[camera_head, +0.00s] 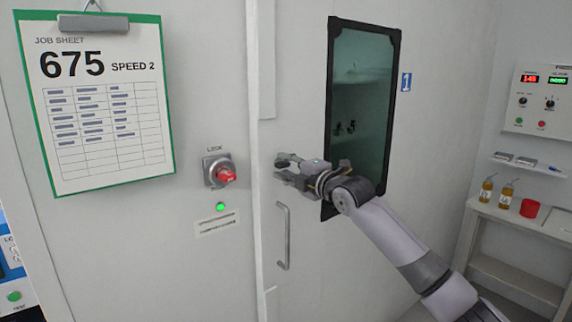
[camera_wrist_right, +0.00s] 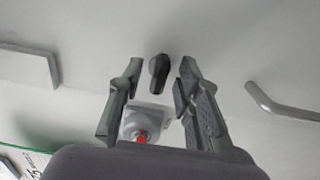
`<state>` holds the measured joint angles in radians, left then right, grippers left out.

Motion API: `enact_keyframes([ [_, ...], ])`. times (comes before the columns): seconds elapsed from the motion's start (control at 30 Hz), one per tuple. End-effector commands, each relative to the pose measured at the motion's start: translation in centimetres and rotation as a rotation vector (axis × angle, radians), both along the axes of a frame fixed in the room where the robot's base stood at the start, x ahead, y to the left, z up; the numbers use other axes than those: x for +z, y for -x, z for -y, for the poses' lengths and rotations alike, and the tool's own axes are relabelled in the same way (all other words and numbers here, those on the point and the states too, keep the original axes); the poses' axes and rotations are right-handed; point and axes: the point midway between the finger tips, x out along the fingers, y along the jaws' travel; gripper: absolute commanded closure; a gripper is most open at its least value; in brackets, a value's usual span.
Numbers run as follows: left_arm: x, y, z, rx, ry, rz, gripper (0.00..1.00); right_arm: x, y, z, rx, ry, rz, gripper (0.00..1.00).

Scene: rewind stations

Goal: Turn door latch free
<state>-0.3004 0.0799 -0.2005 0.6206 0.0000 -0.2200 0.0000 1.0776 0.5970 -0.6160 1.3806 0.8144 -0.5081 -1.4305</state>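The door latch is a small dark elongated knob (camera_wrist_right: 158,72) on the pale door; in the right wrist view it lies between the lines of my two fingers, near their tips. My right gripper (camera_wrist_right: 156,85) is open, with a gap on both sides of the knob; I cannot tell its depth from the knob. In the head view my right gripper (camera_head: 280,170) is at the door's left edge, above the bar handle (camera_head: 284,236), and largely covers the latch. A red rotary switch (camera_head: 225,175) marked LOCK is to the left. My left gripper is not in view.
A green light (camera_head: 220,206) glows below the switch. A job sheet (camera_head: 100,105) hangs at the left. The door has a dark-framed window (camera_head: 362,105). At the right are a control panel (camera_head: 541,103) and a shelf with bottles (camera_head: 506,194) and a red cup (camera_head: 529,208).

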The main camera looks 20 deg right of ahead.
Motion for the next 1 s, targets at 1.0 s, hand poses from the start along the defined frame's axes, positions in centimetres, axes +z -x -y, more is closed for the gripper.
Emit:
enact_keyframes([
  [1.0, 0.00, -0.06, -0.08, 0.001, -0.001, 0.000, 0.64, -0.01, -0.04, -0.03, 0.000, -0.001, 0.001, 1.00],
])
